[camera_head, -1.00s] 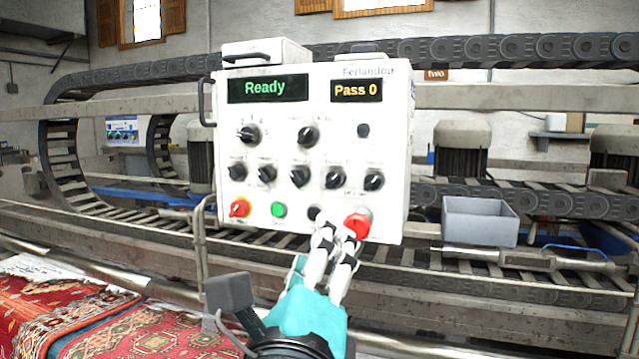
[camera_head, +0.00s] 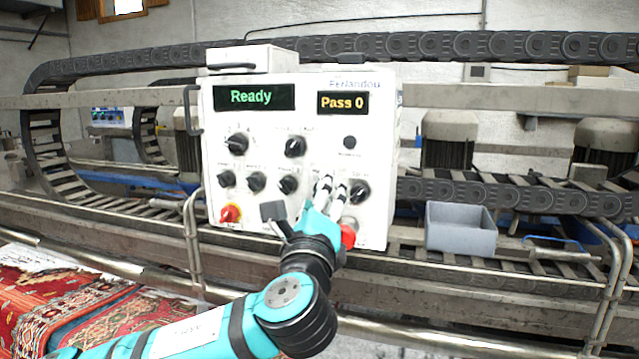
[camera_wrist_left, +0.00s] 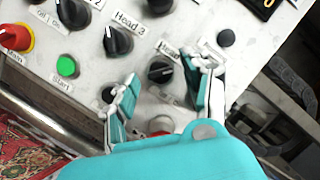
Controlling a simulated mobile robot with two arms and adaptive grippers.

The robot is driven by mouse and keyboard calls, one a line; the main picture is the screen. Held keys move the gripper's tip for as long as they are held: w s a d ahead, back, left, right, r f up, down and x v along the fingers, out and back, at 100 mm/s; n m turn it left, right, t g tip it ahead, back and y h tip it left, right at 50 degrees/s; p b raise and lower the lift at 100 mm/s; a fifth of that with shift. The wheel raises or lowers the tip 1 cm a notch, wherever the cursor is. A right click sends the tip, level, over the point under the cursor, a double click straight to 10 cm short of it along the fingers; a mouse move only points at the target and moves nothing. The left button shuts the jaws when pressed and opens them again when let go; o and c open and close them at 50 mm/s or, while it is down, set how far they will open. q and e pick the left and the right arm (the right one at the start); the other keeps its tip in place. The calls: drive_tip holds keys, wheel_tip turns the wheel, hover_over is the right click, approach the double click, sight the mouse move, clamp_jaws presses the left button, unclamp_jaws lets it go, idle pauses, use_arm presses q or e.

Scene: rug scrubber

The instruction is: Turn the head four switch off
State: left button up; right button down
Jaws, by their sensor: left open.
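The white control panel (camera_head: 222,125) carries a row of black rotary switches. In the left wrist view, a black switch (camera_wrist_left: 160,70) sits to the right of the one labelled Head 3 (camera_wrist_left: 118,41), in the head four place; its own label is mostly hidden. My left gripper (camera_wrist_left: 158,86) is open, with one finger on each side of this switch. Contact cannot be told. In the head view, my left gripper (camera_head: 328,190) covers that switch, just left of the last switch (camera_head: 358,190) in the row.
A red-yellow knob (camera_wrist_left: 15,38), a green button (camera_wrist_left: 67,67) and a red button (camera_wrist_left: 160,125) lie along the panel's bottom row. A grey bin (camera_head: 460,232) is right of the panel. Rails and chain guides run behind, and a patterned rug (camera_head: 60,300) lies at lower left.

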use_arm(q)
drive_tip(key=shift+w+r, duration=0.1)
drive_tip(key=shift+w, duration=0.3)
drive_tip(key=shift+c, duration=0.3)
clamp_jaws()
